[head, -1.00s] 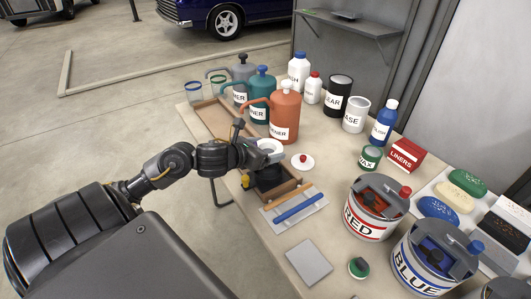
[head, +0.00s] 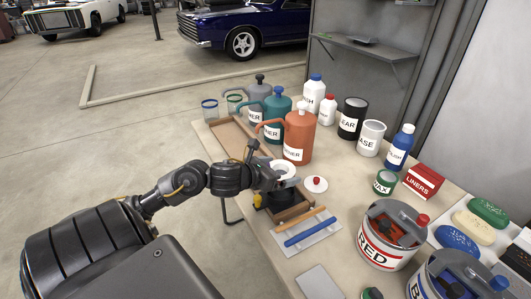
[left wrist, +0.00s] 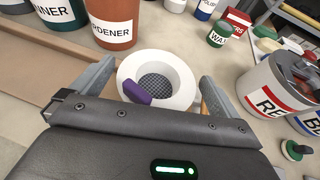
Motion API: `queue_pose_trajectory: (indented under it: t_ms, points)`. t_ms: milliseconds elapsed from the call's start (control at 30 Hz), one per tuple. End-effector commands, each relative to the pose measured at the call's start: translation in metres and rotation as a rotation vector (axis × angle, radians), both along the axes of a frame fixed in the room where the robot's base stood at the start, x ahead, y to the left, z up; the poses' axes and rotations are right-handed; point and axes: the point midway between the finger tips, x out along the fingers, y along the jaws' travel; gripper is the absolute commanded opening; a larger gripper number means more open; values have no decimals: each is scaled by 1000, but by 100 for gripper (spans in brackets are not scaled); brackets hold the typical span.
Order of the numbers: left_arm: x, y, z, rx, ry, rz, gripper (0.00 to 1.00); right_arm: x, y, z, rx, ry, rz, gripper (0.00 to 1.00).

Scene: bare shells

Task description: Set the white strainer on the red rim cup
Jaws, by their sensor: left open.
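The white strainer (head: 284,166) is a wide white ring with a dark mesh centre and a purple tab. In the left wrist view the strainer (left wrist: 183,66) lies between the two fingers of my left gripper (head: 284,180). The gripper is open, and I cannot tell whether either finger touches the ring. Glass cups with a blue rim (head: 210,110) and a green rim (head: 234,104) stand at the table's far left corner. I see no cup with a red rim. My right gripper is out of view.
Behind the strainer stand an orange jug (head: 299,138), a teal jug (head: 277,113) and a grey jug (head: 258,95). A white lid with a red knob (head: 316,185) lies to its right. RED (head: 385,238) and BLUE paint cans stand nearer. A long wooden tray (head: 228,135) lies along the left edge.

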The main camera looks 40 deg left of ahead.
Motion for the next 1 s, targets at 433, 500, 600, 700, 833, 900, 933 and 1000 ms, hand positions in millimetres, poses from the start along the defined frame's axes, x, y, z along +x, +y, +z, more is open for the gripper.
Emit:
queue_pose_trajectory:
  t_ms: [433,500,600,700,833,900,933,1000]
  points:
    - [-71,6,33,-5,5,0,100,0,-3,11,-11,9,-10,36]
    - [-81,7,38,-5,3,1,100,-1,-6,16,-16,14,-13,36]
    - [-92,8,46,-9,5,2,100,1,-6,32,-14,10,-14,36]
    - [-100,9,49,-9,4,1,100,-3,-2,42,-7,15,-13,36]
    - [-107,10,50,-4,2,1,100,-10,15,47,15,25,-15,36]
    - [-109,11,50,-3,1,1,100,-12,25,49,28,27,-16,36]
    - [-110,11,50,-2,0,1,100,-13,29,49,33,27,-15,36]
    - [-111,11,50,-1,0,0,100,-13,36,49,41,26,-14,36]
